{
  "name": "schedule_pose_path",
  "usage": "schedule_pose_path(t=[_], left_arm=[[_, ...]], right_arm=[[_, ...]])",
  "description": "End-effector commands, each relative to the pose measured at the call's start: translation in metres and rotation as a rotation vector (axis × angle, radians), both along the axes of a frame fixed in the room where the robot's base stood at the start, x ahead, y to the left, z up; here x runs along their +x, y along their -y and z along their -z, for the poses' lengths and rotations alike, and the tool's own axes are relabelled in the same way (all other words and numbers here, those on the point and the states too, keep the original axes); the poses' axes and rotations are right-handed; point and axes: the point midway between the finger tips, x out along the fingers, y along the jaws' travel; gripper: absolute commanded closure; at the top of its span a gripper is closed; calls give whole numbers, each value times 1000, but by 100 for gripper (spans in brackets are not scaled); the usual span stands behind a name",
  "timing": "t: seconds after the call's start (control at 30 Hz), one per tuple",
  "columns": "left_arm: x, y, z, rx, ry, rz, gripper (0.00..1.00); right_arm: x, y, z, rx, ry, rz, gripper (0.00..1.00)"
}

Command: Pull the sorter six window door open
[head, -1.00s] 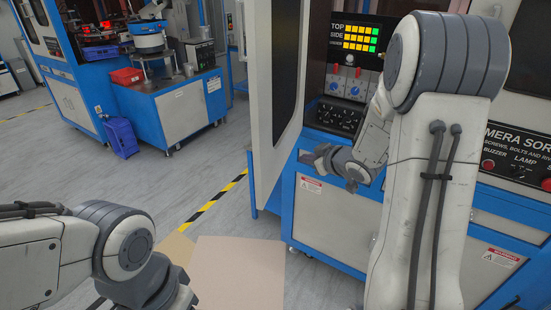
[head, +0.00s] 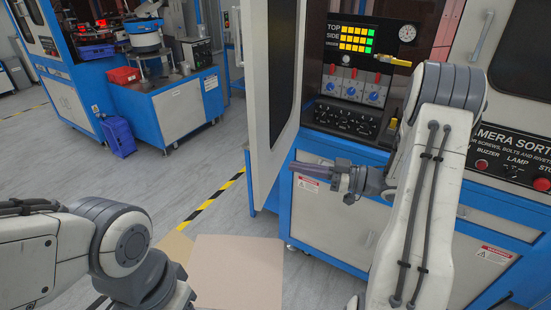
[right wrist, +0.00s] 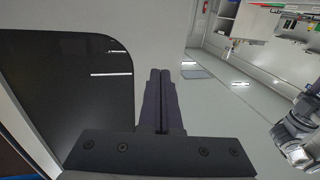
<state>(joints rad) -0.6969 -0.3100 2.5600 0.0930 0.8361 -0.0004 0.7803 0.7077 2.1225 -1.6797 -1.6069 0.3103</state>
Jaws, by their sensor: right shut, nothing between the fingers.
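The sorter's window door (head: 282,80) stands swung open in the head view, a pale frame around a dark window, with the control panel (head: 352,85) uncovered behind it. My right gripper (head: 300,170) is shut and empty, low by the door's free lower edge; whether it touches the door I cannot tell. In the right wrist view the closed fingers (right wrist: 158,85) lie beside the door's dark window (right wrist: 70,80). My left arm shows at the lower left, but its gripper is out of the picture.
The blue and white sorter cabinet (head: 340,220) stands below the panel. A tan board (head: 237,270) lies low in front of me. A blue crate (head: 118,137) stands on the floor at the left. Grey floor with a striped line (head: 215,205) is open left of the door.

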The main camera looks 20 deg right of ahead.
Motion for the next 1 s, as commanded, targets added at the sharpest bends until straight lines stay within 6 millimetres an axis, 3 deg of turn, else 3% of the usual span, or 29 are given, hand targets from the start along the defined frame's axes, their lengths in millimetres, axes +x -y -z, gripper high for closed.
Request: schedule_pose_path(t=[0.2,0.4,1.0], left_arm=[[0,0,-17,0,0,0,50],[0,0,-23,0,0,0,50],[0,0,-22,0,0,0,50]], right_arm=[[26,-34,-3,1,-1,-4,100],[38,-49,-1,-1,-1,0,100],[43,-51,1,-1,0,39,100]])
